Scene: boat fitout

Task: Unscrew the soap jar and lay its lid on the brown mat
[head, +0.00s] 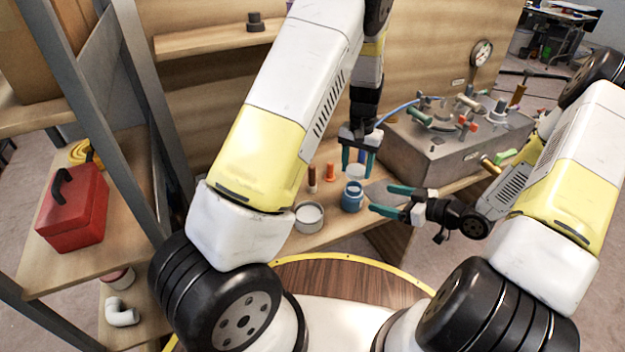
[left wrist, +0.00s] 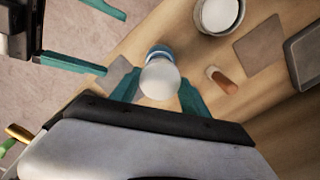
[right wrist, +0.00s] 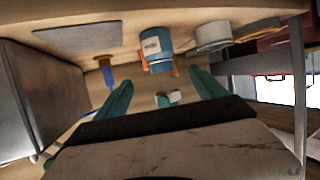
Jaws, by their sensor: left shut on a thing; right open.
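The blue soap jar (head: 352,198) stands upright on the bench; it also shows in the left wrist view (left wrist: 158,50) and, with a pale label, in the right wrist view (right wrist: 156,48). My left gripper (head: 358,168) points down over it, shut on the round white lid (left wrist: 160,80). The lid appears raised above the jar's rim in the head view. My right gripper (head: 384,199) is open and empty, just right of the jar. The brown mat (left wrist: 262,46) lies bare in the left wrist view; my left arm seems to hide it in the head view.
A round grey tub (head: 309,216) stands left of the jar. Orange (head: 330,172) and brown (head: 312,180) small items stand behind it. A grey mat (head: 383,192) lies to the right, before a grey metal box (head: 450,140) with valves. A red toolbox (head: 75,205) sits on the left shelf.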

